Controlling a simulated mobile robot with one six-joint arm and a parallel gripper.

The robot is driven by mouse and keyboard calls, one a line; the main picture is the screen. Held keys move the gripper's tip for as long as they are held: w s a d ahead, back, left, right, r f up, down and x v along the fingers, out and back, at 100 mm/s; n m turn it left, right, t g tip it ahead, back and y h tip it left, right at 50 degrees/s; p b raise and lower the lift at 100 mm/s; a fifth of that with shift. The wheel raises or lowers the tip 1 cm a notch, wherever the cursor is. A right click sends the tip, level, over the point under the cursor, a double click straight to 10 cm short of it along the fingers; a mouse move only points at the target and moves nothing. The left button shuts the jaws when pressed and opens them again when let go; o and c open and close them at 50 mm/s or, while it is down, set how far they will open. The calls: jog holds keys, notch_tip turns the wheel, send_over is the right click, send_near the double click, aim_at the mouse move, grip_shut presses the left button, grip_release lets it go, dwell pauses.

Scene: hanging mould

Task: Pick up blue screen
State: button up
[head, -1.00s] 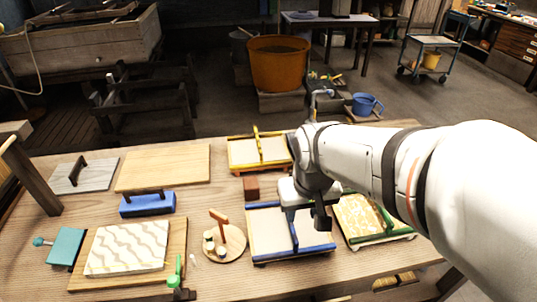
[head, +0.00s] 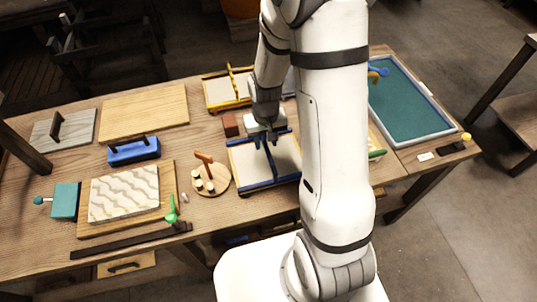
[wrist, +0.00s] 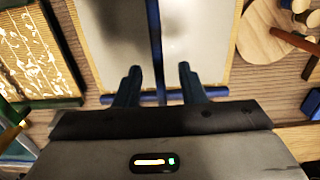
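The blue screen (head: 285,158) lies flat on the wooden table, a pale panel with blue edges and a blue bar across its middle. My gripper (head: 265,143) is over the screen's far part in the head view and hides some of it. In the wrist view, my gripper (wrist: 158,72) has its two dark fingers apart, one on each side of the blue bar of the screen (wrist: 205,40). Nothing is held between them. I cannot tell how far the fingertips are above the screen.
A yellow-framed screen (head: 220,92) lies behind. A round board with small pots (head: 212,180) is close on the left, and a reddish block (head: 230,125) near the far left corner. A green-handled patterned screen (wrist: 35,60) is on the other side. A teal tray (head: 405,105) is at right.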

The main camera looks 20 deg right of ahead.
aim_at(267, 147)
jog(key=shift+s+d+f+p, duration=0.1)
jog(key=shift+f+p, duration=0.5)
jog(key=shift+f, duration=2)
grip_shut()
